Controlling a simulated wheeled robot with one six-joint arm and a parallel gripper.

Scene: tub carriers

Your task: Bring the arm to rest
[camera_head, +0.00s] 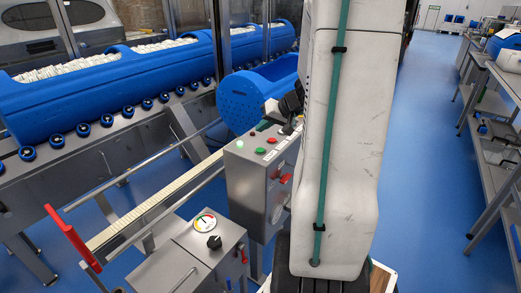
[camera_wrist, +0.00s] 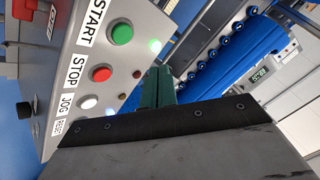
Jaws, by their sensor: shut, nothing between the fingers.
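My arm (camera_head: 345,140), a large white link with a green hose, stands upright in the middle of the head view and hides what is behind it. Part of my gripper shows as dark shapes left of the arm, above the grey control box (camera_head: 245,185). In the wrist view my gripper (camera_wrist: 157,80) has its green fingers together with nothing between them. The fingers are close to the control box (camera_wrist: 75,60) with its green START button (camera_wrist: 122,34), red STOP button (camera_wrist: 102,74) and white JOG button (camera_wrist: 89,103). I cannot tell whether they touch it.
A blue tub carrier (camera_head: 110,85) full of white pieces lies along rollers at the left. A blue end piece (camera_head: 240,103) stands behind the control box. A gauge box (camera_head: 190,250) and red-handled lever (camera_head: 72,236) are in front. Open blue floor (camera_head: 420,130) lies right, before shelving (camera_head: 490,130).

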